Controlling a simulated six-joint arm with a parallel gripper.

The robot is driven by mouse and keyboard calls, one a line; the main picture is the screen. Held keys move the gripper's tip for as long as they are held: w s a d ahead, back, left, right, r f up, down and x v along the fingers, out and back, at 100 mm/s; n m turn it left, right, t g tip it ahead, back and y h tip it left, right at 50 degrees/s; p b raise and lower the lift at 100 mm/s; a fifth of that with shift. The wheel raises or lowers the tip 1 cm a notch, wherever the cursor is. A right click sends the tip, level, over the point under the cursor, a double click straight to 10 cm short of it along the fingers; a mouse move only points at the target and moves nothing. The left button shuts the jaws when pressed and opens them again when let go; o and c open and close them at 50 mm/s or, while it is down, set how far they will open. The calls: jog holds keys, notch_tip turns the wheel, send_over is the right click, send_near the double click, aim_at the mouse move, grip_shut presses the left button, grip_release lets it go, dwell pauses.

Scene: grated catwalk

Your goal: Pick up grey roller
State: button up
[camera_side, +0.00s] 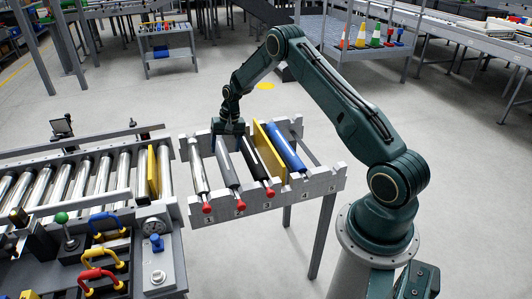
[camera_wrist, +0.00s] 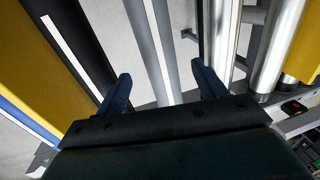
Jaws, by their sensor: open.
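The grey roller (camera_side: 228,173) lies in the slot marked 2 of a grey rack, with a red knob on its near end. My gripper (camera_side: 228,135) is over its far part in the side view. In the wrist view the grey roller (camera_wrist: 155,45), with a pale stripe along it, runs between my two spread fingers (camera_wrist: 162,88). The fingers stand on either side of it, with a gap to each. The gripper is open and holds nothing. I cannot tell exactly how high the fingertips are above the roller.
A silver roller (camera_side: 198,165) lies left of the grey roller, and a black roller (camera_side: 257,165) lies right. A yellow plate (camera_side: 268,150) and a blue roller (camera_side: 287,148) are farther right on the rack (camera_side: 318,184). A roller conveyor (camera_side: 85,185) and control panel (camera_side: 163,262) stand left.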

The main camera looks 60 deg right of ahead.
aim_at(224, 155)
jog(key=shift+w+a+f, duration=0.15)
jog(key=shift+a+f, duration=0.05)
jog(key=shift+f, duration=1.1)
jog(key=shift+w+a+f, duration=0.15)
jog(key=shift+f, duration=1.1)
jog(key=shift+r, duration=0.1)
jog(key=c, duration=1.5)
jog(key=shift+r, duration=0.1)
notch_tip(224, 155, up, 20)
jog(key=shift+f, duration=0.1)
